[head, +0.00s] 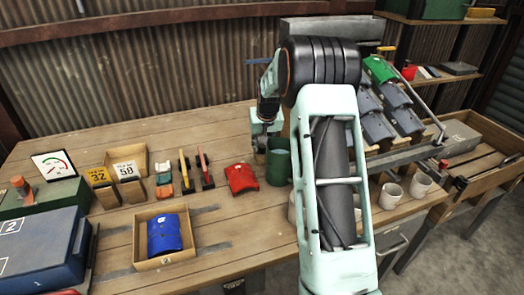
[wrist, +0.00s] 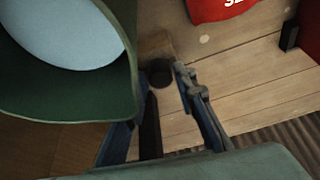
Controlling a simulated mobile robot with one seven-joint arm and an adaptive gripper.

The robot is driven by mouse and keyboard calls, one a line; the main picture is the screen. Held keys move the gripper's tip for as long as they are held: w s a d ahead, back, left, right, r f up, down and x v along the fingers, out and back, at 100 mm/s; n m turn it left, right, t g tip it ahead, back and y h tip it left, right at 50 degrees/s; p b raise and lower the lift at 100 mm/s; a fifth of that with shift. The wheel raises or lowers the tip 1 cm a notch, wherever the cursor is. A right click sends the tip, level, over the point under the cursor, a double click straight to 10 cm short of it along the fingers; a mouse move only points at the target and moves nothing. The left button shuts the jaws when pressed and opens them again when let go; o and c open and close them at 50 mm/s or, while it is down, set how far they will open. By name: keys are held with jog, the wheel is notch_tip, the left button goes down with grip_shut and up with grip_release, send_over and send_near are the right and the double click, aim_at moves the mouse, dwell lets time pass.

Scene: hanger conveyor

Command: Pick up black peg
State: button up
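In the wrist view, a small dark round thing (wrist: 159,74), which looks like the end of the black peg, shows against a small wooden block (wrist: 155,45). It lies just past my fingertips, close to the gap between them; I cannot tell if either finger touches it. My gripper (wrist: 167,90) is open, its two fingers apart. In the head view, my gripper (head: 264,128) points down at the back of the workbench, beside the green mug. The peg cannot be made out there, behind my arm or the mug.
The green mug (head: 278,162) stands very close to my gripper and fills the upper left of the wrist view. A red curved part (head: 241,179) lies left of the mug. A wooden box (head: 163,243) holds a blue part. White cups (head: 391,195) stand to the right.

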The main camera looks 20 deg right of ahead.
jog(key=shift+w+f, duration=0.25)
jog(key=shift+f, duration=0.25)
jog(key=shift+r, duration=0.1)
jog(key=c, duration=0.6)
